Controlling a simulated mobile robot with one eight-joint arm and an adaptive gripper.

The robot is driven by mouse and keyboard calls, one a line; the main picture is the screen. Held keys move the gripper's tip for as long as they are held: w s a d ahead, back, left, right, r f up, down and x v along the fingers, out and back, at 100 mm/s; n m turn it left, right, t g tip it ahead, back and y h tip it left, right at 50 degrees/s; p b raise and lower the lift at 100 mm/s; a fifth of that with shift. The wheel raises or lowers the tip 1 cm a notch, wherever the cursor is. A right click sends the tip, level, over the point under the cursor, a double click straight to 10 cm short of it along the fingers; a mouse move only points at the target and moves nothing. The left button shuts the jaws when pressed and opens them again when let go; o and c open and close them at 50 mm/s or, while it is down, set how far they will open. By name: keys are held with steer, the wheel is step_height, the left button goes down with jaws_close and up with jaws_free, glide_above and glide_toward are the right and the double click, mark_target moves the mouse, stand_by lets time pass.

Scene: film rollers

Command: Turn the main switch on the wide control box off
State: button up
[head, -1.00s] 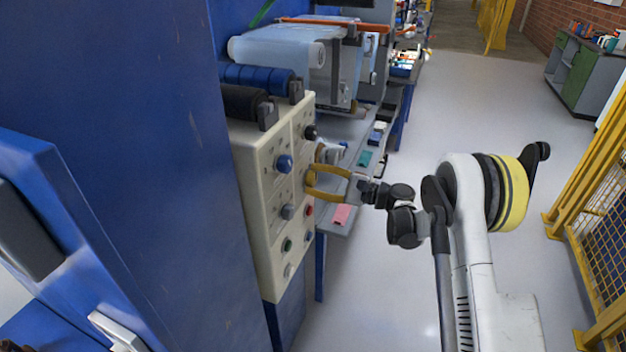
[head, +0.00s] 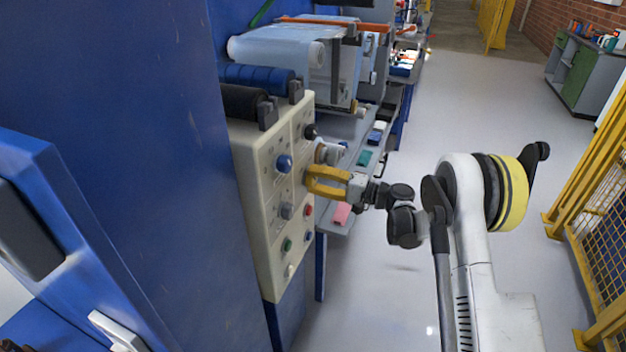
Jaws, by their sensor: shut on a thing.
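The wide control box (head: 262,215) is a cream panel on the blue machine, left of the picture's middle. Its face carries several knobs and buttons, among them a blue knob (head: 284,164), a black knob (head: 310,132), a grey knob (head: 286,211) and a red button (head: 308,210). My gripper (head: 310,180) has yellow fingers and reaches the box's face from the right. The fingers are shut on a small part at the right of the face. They hide most of that part, so I cannot tell its shape or its position.
Dark and blue rollers (head: 258,78) lie just above the box. A grey shelf (head: 340,222) with a pink block (head: 342,213) is behind my gripper. A yellow fence (head: 585,220) stands at the right.

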steer(key=shift+n, duration=0.3)
stand_by(0.4)
steer(key=o, duration=1.2)
steer(key=shift+c, duration=0.2)
steer(key=v, duration=1.2)
